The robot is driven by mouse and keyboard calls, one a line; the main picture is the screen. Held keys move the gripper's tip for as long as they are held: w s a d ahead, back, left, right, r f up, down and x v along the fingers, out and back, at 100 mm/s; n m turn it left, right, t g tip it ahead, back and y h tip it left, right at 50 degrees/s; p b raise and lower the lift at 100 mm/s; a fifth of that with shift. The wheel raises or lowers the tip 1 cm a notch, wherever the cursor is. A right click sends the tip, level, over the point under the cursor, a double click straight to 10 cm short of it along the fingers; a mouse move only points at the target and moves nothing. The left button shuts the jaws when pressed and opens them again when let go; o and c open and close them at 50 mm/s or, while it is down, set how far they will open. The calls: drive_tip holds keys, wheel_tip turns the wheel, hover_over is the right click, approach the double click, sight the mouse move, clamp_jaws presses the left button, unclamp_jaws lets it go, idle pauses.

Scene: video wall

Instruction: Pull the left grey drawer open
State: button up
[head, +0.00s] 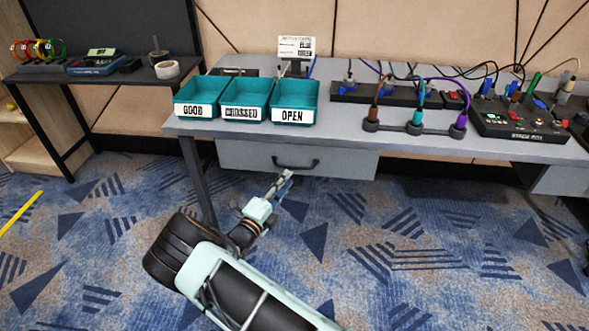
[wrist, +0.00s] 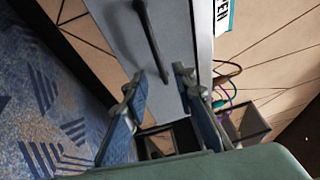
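The left grey drawer (head: 345,162) hangs under the grey table and looks shut, its front flush below the tabletop. Its dark bar handle (head: 297,164) is on the front. In the wrist view the handle (wrist: 152,42) runs down the grey drawer front (wrist: 108,28), its lower end reaching toward the space between my fingers. My gripper (head: 285,176) is just below and in front of the handle in the head view. In the wrist view my gripper (wrist: 160,84) has its two fingers spread apart, with nothing held between them. I cannot tell whether a finger touches the handle.
Three teal bins (head: 245,98) stand on the table (head: 350,138) above the drawer, with cables and control boxes to the right. A table leg (head: 198,180) stands left of my gripper. A second drawer (head: 562,181) is at far right. Carpet in front is clear.

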sight(296, 168)
drive_tip(key=b+x, duration=0.1)
drive_tip(key=x, duration=0.6)
clamp_jaws()
idle(0.3)
